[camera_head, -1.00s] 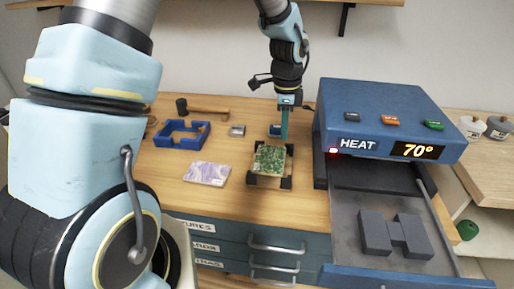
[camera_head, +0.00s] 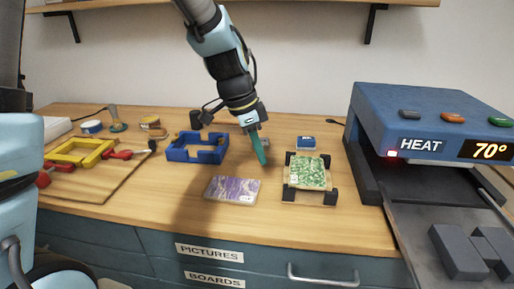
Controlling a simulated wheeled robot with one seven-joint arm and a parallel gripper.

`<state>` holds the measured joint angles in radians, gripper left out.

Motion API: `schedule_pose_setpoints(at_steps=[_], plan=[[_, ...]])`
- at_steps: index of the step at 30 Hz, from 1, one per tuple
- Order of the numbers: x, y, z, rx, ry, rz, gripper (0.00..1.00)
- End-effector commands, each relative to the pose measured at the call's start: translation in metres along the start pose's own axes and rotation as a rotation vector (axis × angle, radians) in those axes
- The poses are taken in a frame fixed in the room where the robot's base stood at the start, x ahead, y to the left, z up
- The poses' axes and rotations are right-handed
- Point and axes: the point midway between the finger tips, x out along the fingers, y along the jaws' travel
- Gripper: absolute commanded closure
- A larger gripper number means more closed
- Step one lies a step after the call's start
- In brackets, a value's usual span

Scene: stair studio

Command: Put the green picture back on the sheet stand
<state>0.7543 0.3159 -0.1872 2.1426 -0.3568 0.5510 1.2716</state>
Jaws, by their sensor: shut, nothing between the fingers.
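The green picture (camera_head: 308,171) is a speckled green and white sheet. It lies on the sheet stand (camera_head: 290,196), a small wooden piece with black corner posts near the front of the bench. My gripper (camera_head: 262,163) points down with its teal fingers shut and empty. It hangs to the left of the stand and behind the purple picture (camera_head: 232,190), apart from both in the picture. The purple picture lies flat on the bench, left of the stand.
A blue frame (camera_head: 198,147) lies left of my gripper. A yellow frame (camera_head: 82,152) and red-handled tools rest on a board at left. The blue heat press (camera_head: 428,125), showing 70°, stands at right with its tray pulled out. A small blue box (camera_head: 306,143) sits behind the stand.

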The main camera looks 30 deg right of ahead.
Motion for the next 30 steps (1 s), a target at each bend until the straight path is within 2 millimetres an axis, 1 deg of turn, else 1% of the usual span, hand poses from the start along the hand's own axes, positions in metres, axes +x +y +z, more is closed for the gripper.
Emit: schedule_pose_setpoints(at_steps=[1, 3, 9, 12, 15, 18, 22, 30], plan=[[0.010, 0.002, 0.000, 0.000, -0.004, 0.007, 1.00], [0.025, 0.002, 0.000, -0.001, -0.004, 0.007, 1.00], [0.064, 0.002, 0.001, -0.001, -0.004, 0.006, 1.00], [0.064, 0.001, -0.016, 0.003, -0.002, 0.002, 1.00], [0.068, 0.001, -0.027, 0.004, -0.002, 0.002, 1.00], [0.071, 0.001, -0.034, 0.001, -0.002, 0.001, 1.00], [0.073, 0.000, -0.038, 0.001, -0.001, 0.000, 1.00], [0.074, 0.000, -0.038, 0.000, -0.001, 0.000, 1.00]])
